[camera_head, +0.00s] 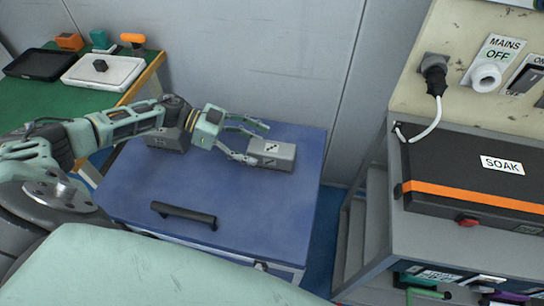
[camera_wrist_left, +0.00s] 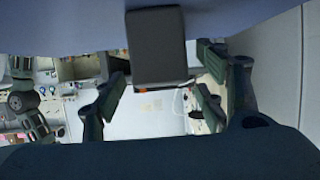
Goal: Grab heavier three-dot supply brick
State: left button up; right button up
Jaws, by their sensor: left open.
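A grey supply brick (camera_head: 272,153) lies on the right side of the blue top (camera_head: 240,205) in the head view. It bears pale labels with dark marks, too small to count for sure. A second grey brick (camera_head: 168,143) lies further left, partly hidden by my left arm and wrist. My left gripper (camera_head: 259,142) is open, its fingers spread at the left end of the right-hand brick. In the left wrist view a dark brick (camera_wrist_left: 157,48) shows between the open fingers of the left gripper (camera_wrist_left: 158,98). No grip on it shows. My right gripper is not seen.
A black handle (camera_head: 184,214) stands up at the front of the blue top. A grey wall rises behind it. To the right stands a rack with a black SOAK box (camera_head: 470,175) and a plugged cable. A green bench (camera_head: 45,95) with a white tray (camera_head: 103,72) is at left.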

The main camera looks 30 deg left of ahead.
aim_at(272, 151)
pick_arm(q)
jog(key=b+x, duration=0.1)
jog(key=x, duration=0.4)
jog(key=shift+w+d, duration=0.15)
jog(key=shift+d, duration=0.15)
grip_shut()
dwell(0.4)
jog(key=shift+w+r, duration=0.1)
jog(key=shift+r, duration=0.1)
